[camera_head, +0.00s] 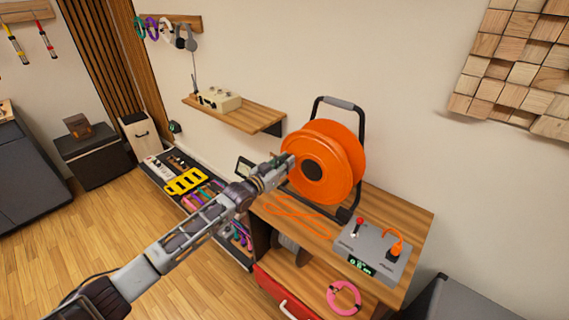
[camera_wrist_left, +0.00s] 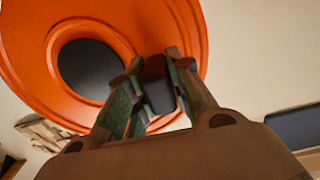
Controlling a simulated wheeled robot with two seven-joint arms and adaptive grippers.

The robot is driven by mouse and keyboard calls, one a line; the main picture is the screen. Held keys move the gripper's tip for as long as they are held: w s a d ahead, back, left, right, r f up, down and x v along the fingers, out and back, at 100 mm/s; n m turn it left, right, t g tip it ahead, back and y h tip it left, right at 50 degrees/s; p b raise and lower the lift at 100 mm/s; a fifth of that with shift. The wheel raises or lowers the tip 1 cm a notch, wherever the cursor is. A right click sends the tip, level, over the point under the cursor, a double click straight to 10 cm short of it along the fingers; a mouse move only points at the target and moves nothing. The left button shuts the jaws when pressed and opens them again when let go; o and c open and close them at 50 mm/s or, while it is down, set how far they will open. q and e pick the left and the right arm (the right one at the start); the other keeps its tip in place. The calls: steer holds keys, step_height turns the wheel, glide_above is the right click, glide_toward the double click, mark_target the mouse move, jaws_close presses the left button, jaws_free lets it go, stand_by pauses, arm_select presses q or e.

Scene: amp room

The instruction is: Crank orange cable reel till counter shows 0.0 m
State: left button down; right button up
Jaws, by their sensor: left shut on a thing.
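The orange cable reel (camera_head: 335,160) stands upright in a black frame with a grey top handle on the wooden bench (camera_head: 412,215). My left gripper (camera_head: 288,163) is at the left side of the reel's face. In the left wrist view, its fingers (camera_wrist_left: 158,68) are shut on a dark crank knob (camera_wrist_left: 157,90), beside the reel's black hub (camera_wrist_left: 88,70). Orange cable (camera_head: 300,215) lies loose in front of the reel. A small dark display (camera_head: 245,167) shows behind my gripper; its reading is too small to tell. My right gripper is not in view.
A grey box (camera_head: 372,250) with a red-tipped lever, an orange plug and a green-lit display stands at the bench's right. A pink cable coil (camera_head: 344,298) lies below in front. A wall shelf (camera_head: 235,114) holds a cream device, left of the reel.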

arm_select(q)
steer(key=shift+s+d+r, duration=0.1)
steer(key=shift+r, duration=0.15)
steer(key=shift+s+d+r+p, duration=0.25)
steer(key=shift+d+r+p, duration=0.1)
steer(key=shift+r+p, duration=0.45)
steer(key=shift+s+d+r+p, duration=0.25)
steer(key=shift+r+p, duration=0.35)
steer(key=shift+p, duration=0.3)
steer(key=shift+d, duration=0.1)
steer(key=shift+s+d+r+p, duration=0.3)
steer(key=shift+d+r+p, duration=0.15)
steer(key=shift+p, duration=0.4)
steer(key=shift+s+d+r+p, duration=0.5)
steer(key=shift+d+r+p, duration=0.1)
steer(key=shift+p, duration=0.2)
